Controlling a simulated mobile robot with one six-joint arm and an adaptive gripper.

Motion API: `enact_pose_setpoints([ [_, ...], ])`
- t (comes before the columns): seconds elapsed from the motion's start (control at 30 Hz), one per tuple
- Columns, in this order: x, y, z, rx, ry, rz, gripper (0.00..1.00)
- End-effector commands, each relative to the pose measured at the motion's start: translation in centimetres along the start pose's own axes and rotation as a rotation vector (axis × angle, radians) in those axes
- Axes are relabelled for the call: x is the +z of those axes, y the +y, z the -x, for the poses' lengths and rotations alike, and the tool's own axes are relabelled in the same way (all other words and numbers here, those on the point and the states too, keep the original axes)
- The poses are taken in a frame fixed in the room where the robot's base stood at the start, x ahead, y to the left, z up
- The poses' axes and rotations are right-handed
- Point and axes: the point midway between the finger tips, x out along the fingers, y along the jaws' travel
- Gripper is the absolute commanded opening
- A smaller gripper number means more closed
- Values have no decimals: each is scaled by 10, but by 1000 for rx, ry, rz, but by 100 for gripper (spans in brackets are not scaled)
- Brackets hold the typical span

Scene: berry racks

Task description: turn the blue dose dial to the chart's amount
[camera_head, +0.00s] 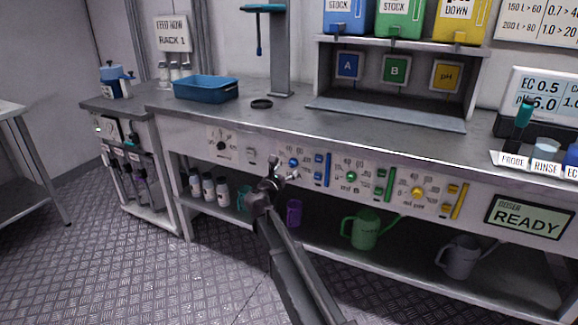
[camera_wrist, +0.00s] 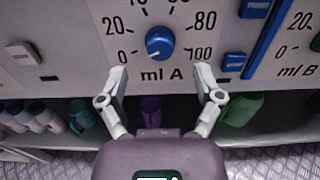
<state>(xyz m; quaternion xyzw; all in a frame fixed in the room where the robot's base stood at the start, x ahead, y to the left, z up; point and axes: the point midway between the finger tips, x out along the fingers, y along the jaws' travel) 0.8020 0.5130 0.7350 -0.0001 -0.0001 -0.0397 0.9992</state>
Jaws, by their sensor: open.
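The blue dose dial (camera_wrist: 160,43) is on the bench's front panel, above the label "ml A", inside a printed scale from 0 to 100. A pale mark on it seems to point lower left, towards 0, but it is small. It also shows in the head view (camera_head: 294,162). My gripper (camera_wrist: 161,72) is open and empty, its fingertips apart and just below the dial in the wrist view. In the head view my gripper (camera_head: 279,176) is in front of the panel, below left of the dial. The chart (camera_head: 538,22) is on the wall at top right, partly cut off; "150 L > 60" and "200 L > 80" are readable.
Blue slide controls (camera_wrist: 256,35) stand right of the dial. A green dial (camera_head: 351,176) and a yellow dial (camera_head: 417,192) are farther right. A meter (camera_head: 545,92) reads EC 0.5. A display (camera_head: 528,217) reads READY. Bottles and watering cans stand on the lower shelf.

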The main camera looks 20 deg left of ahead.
Motion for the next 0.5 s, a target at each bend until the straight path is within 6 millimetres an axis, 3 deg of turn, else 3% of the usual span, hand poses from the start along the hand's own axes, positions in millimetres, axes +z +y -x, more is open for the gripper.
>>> enact_pose_setpoints([
  [0.2,0,1,-30,0,0,0,84],
  [0.5,0,0,-45,0,0,0,84],
])
